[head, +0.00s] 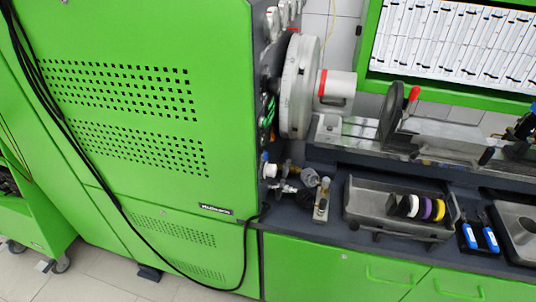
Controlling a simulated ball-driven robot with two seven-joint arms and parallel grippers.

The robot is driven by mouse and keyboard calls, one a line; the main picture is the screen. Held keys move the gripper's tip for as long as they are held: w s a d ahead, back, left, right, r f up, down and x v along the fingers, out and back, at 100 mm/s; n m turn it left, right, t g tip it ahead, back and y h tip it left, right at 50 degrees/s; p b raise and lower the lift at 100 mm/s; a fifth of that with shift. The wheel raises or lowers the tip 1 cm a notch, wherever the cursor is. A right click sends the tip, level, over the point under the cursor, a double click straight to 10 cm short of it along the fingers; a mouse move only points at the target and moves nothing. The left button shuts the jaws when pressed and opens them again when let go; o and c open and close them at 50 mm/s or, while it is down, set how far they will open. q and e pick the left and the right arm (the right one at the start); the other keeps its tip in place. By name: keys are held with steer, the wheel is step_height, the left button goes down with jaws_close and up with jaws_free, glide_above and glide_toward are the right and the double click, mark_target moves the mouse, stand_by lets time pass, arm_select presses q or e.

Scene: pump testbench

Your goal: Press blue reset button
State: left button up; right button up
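No blue button can be made out for certain. A small blue spot (265,156) shows on the dark right edge of the large green cabinet (130,60), just above a white fitting; I cannot tell whether it is a button. The cabinet's perforated green face fills the left half of the head view, and its dark side with knobs and fittings is seen at a steep angle. Neither of my grippers is in view.
Right of the cabinet are a large grey disc (299,86), a red-handled clamp (413,94) and a metal tray (398,226) with coloured rings. Blue-handled tools (489,239) lie farther right. A black cable (93,181) hangs across the cabinet. Floor is clear in front.

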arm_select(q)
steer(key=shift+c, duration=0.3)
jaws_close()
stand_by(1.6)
